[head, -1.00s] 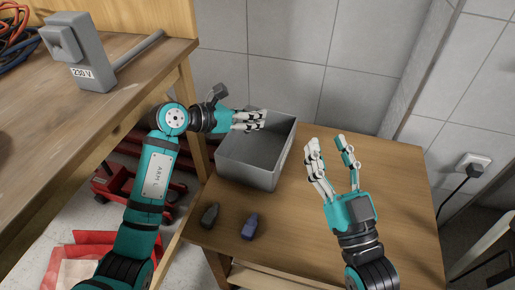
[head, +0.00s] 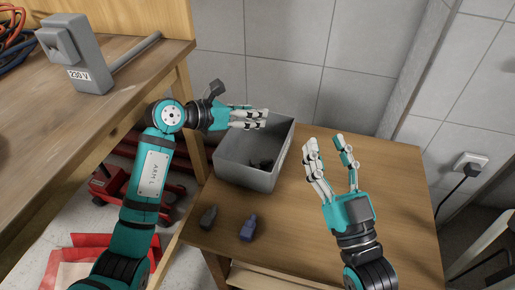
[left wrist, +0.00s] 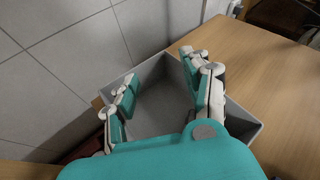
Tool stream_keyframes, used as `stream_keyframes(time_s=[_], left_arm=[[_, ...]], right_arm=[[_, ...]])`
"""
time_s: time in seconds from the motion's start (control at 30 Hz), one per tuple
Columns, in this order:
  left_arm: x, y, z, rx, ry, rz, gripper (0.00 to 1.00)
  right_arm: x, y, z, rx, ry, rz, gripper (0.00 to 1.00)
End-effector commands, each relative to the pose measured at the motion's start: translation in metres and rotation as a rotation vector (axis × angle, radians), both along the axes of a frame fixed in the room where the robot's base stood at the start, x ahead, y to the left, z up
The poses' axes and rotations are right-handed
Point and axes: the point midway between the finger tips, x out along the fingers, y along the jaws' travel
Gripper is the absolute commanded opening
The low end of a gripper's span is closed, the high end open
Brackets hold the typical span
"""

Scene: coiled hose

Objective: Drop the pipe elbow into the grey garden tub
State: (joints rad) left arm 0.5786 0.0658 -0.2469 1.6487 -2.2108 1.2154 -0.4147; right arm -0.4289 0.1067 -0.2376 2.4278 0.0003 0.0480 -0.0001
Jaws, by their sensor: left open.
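The grey garden tub (head: 233,173) stands on the small wooden table, and its open top also shows in the left wrist view (left wrist: 243,118). A small dark piece, apparently the pipe elbow (head: 262,163), lies on the tub's floor; its exact shape is hard to make out. My left gripper (head: 266,118) is over the tub's far part, open and empty; its spread fingers show in the left wrist view (left wrist: 158,70). My right gripper (head: 325,141) is open and empty over the table, to the right of the tub.
A dark grey-green fitting (head: 209,217) and a blue fitting (head: 248,228) lie near the table's front left edge. A workbench (head: 110,120) with a grey 230 V box (head: 82,60) stands at the left. The table's right side (head: 405,200) is clear.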

Motion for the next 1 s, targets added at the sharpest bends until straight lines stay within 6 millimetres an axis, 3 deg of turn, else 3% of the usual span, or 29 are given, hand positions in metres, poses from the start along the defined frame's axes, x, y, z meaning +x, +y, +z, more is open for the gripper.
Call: stream_keyframes(time_s=[0.2, 0.4, 0.6, 1.0], left_arm=[[0.001, 0.001, 0.045, 0.003, -0.007, 0.000, 0.49], [0.000, 0.000, 0.076, 0.001, -0.004, 0.000, 0.49], [0.000, 0.000, 0.087, 0.000, -0.001, 0.000, 0.49], [0.000, 0.000, 0.087, 0.000, 0.000, 0.000, 0.49]], right_arm=[[0.000, 0.000, 0.000, 0.000, 0.000, 0.000, 0.40], [0.000, 0.000, 0.000, 0.000, 0.000, 0.001, 0.40], [0.000, 0.000, 0.000, 0.000, 0.000, 0.001, 0.40], [0.000, 0.000, 0.000, 0.000, 0.000, 0.000, 0.40]])
